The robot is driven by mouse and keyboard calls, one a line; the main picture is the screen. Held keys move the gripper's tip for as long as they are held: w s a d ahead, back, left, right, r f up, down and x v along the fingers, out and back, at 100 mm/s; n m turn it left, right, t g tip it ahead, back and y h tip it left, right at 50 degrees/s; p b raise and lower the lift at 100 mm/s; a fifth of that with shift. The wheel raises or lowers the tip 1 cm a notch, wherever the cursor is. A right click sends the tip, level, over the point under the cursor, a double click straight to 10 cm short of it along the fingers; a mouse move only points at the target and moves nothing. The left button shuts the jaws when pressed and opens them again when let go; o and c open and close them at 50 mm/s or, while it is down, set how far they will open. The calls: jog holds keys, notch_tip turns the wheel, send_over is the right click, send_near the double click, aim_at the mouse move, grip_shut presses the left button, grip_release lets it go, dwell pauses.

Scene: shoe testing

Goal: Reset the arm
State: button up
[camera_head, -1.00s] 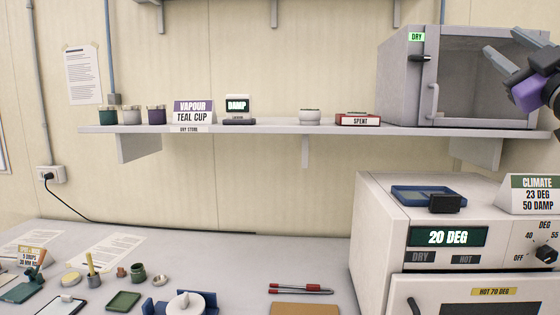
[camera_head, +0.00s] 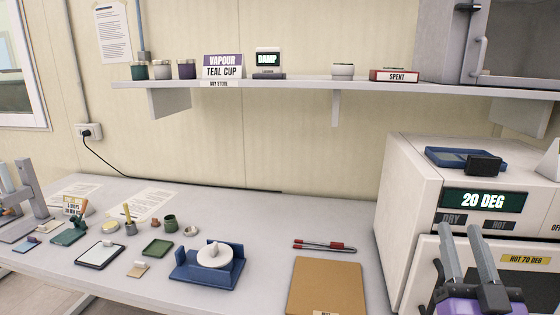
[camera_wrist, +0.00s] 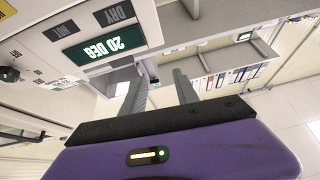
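My gripper (camera_head: 466,250) is at the lower right of the head view, in front of the white oven (camera_head: 408,175) with the "20 DEG" display. Its two grey fingers point up and stand a little apart, with nothing between them. In the wrist view my gripper (camera_wrist: 160,88) shows its purple body and its two fingers with a gap between them. The oven's display (camera_wrist: 104,44) appears upside down at the upper left there. The rest of my arm is out of the head view.
A shelf (camera_head: 300,87) holds small cups, signs and a "SPENT" box (camera_head: 394,75). A grey cabinet (camera_head: 445,40) stands at its right end. The bench carries a blue holder (camera_head: 185,270) with a white piece, a brown board (camera_head: 325,287), red-ended pens (camera_head: 324,245) and small trays.

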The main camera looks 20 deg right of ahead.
jog(key=s+a+f+n+g+y+b, duration=0.1)
jog(key=s+a+f+n+g+y, duration=0.4)
jog(key=s+a+f+y, duration=0.6)
jog(key=s+a+f+n, duration=0.1)
jog(key=s+a+f, duration=1)
jog(key=s+f, duration=0.3)
jog(key=shift+s+a+f+g+y+b, duration=0.2)
jog(key=shift+a+g+y+b, duration=0.1)
jog(key=shift+a+g+y, duration=0.1)
